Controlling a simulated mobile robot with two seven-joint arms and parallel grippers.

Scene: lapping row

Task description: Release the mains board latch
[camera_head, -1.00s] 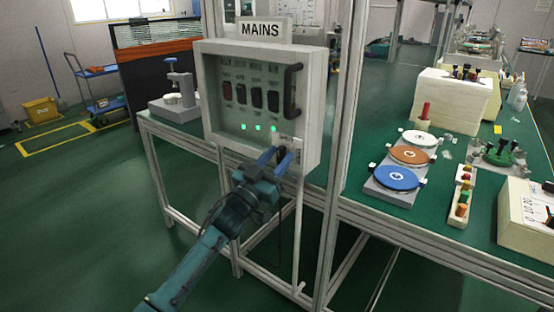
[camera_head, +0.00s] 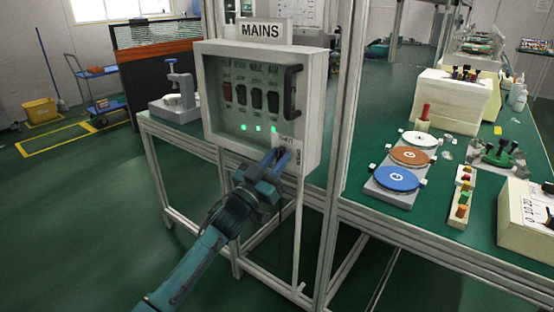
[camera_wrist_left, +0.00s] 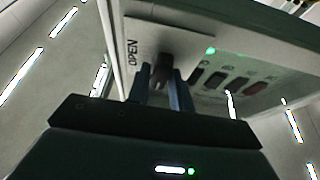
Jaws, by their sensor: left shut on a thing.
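The mains board (camera_head: 312,110) is a pale box under a MAINS sign (camera_head: 261,31). Its clear front cover shows several dark switches, one red switch and green lights. A dark grab handle (camera_head: 292,91) is on the right of the cover. My left gripper (camera_head: 278,157) is at the board's lower right corner. In the left wrist view, its blue fingers (camera_wrist_left: 162,84) are shut on the dark latch (camera_wrist_left: 161,68), beside a plate marked OPEN (camera_wrist_left: 133,54). In the head view the fingers hide most of the latch. My right gripper is not in view.
The board hangs on a metal frame (camera_head: 340,120). To the right, a green bench (camera_head: 400,222) carries lapping discs (camera_head: 398,179), a block tray (camera_head: 461,198) and pale boxes (camera_head: 445,100). A small press (camera_head: 177,92) stands behind left.

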